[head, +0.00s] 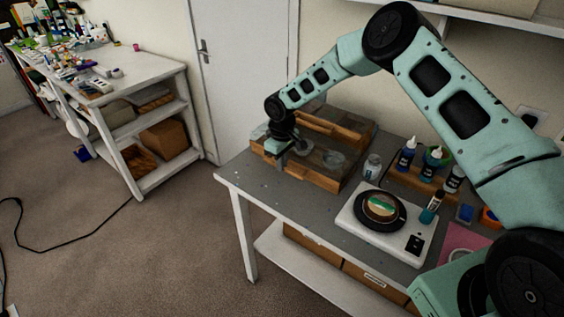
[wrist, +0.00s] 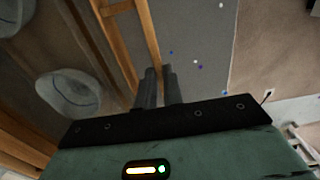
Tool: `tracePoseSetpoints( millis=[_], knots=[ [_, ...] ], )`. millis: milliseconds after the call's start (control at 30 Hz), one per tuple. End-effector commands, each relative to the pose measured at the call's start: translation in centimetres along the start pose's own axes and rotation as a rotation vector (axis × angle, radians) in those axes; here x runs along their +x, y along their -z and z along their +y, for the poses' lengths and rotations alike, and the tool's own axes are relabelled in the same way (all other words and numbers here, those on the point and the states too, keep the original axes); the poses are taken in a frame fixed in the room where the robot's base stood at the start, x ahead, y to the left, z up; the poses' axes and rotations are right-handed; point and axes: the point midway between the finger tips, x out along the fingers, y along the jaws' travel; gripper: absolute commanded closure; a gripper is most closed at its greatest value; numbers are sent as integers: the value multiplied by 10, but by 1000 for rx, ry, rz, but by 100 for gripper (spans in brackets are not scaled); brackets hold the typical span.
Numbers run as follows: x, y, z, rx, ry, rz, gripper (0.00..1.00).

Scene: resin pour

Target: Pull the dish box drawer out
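The dish box (head: 345,133) is a wooden box at the back left of the grey table. Its drawer (head: 318,178) has a wooden front wall, and clear round dishes (head: 333,160) show behind it. In the wrist view a dish (wrist: 70,92) lies left of the fingers. My gripper (head: 280,155) points down at the left part of the drawer's front. In the wrist view my gripper (wrist: 160,88) has its two dark fingers close together, at a thin wooden wall (wrist: 143,35). I cannot tell whether they press on it.
A white scale (head: 385,222) with a round dark mould stands right of the box. A clear jar (head: 372,167) and several bottles (head: 432,160) stand behind it. The grey table strip (head: 262,185) before the drawer is clear. A white shelf unit (head: 150,120) stands at left.

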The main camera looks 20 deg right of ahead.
Motion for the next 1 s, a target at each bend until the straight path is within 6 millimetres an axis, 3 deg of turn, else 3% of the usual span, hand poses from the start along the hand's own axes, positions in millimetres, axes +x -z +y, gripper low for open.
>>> tracePoseSetpoints(
  millis=[133,233,500,633,800,1000],
  knots=[
    [0,0,-1,-1,-1,0,100],
    [1,1,-13,-5,-2,1,100],
    [3,1,-88,-9,-1,1,100],
    [2,1,-115,-6,-1,1,100],
    [0,0,-130,-2,1,2,100],
    [0,0,-132,-1,4,1,100]
  ],
)
